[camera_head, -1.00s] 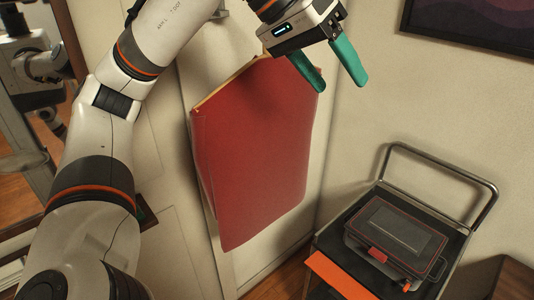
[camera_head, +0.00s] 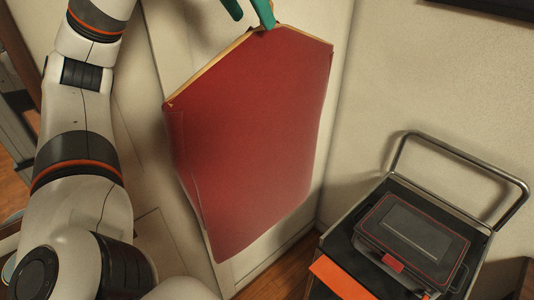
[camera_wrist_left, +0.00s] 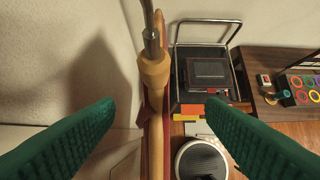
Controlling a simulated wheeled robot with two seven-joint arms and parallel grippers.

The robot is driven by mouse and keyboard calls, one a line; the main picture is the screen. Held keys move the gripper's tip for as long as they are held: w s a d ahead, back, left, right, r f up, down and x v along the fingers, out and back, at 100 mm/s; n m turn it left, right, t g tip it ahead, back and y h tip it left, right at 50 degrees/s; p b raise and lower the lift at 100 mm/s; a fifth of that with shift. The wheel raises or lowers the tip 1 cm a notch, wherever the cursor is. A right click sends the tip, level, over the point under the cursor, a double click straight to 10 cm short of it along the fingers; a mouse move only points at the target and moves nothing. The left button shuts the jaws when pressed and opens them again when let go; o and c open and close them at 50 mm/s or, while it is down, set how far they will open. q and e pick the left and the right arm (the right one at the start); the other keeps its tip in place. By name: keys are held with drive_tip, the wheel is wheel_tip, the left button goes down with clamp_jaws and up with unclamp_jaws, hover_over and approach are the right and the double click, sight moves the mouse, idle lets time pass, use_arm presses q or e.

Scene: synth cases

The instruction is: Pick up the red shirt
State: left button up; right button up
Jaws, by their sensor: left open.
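The red shirt (camera_head: 250,140) hangs flat near the pale wall on a wooden hanger (camera_head: 213,66). In the left wrist view the hanger (camera_wrist_left: 154,72) shows from above with its metal hook, and the shirt (camera_wrist_left: 166,125) is a thin red strip along it. My left gripper (camera_head: 253,20) is at the top of the hanger, its body cut off by the frame's upper edge. In the left wrist view its green fingers (camera_wrist_left: 160,105) are open, one on each side of the hanger, with gaps on both sides. My right gripper is not in view.
A cart (camera_head: 402,185) with a metal handle stands at lower right and carries a dark case (camera_head: 415,240). In the left wrist view a wooden table (camera_wrist_left: 262,62) with colourful items stands at right, and a round grey object (camera_wrist_left: 200,160) is below.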

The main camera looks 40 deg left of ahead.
sight(254, 29)
use_arm(q)
drive_tip(key=shift+w+a+f, duration=0.25)
drive_tip(key=shift+w+f, duration=0.15)
drive_tip(key=shift+f, duration=0.1)
drive_tip(key=shift+w+a+f, duration=0.2)
drive_tip(key=shift+w+f, duration=0.15)
drive_tip(key=shift+f, duration=0.15)
drive_tip(key=f, duration=0.1)
drive_tip(key=f+p, duration=0.1)
drive_tip(key=w+f, duration=0.1)
drive_tip(key=shift+w+d, duration=0.1)
drive_tip(key=shift+d, duration=0.25)
drive_tip(key=shift+w+a+f, duration=0.1)
drive_tip(key=shift+w+f, duration=0.25)
drive_tip(key=shift+s, duration=0.15)
drive_tip(key=c, duration=0.7)
clamp_jaws()
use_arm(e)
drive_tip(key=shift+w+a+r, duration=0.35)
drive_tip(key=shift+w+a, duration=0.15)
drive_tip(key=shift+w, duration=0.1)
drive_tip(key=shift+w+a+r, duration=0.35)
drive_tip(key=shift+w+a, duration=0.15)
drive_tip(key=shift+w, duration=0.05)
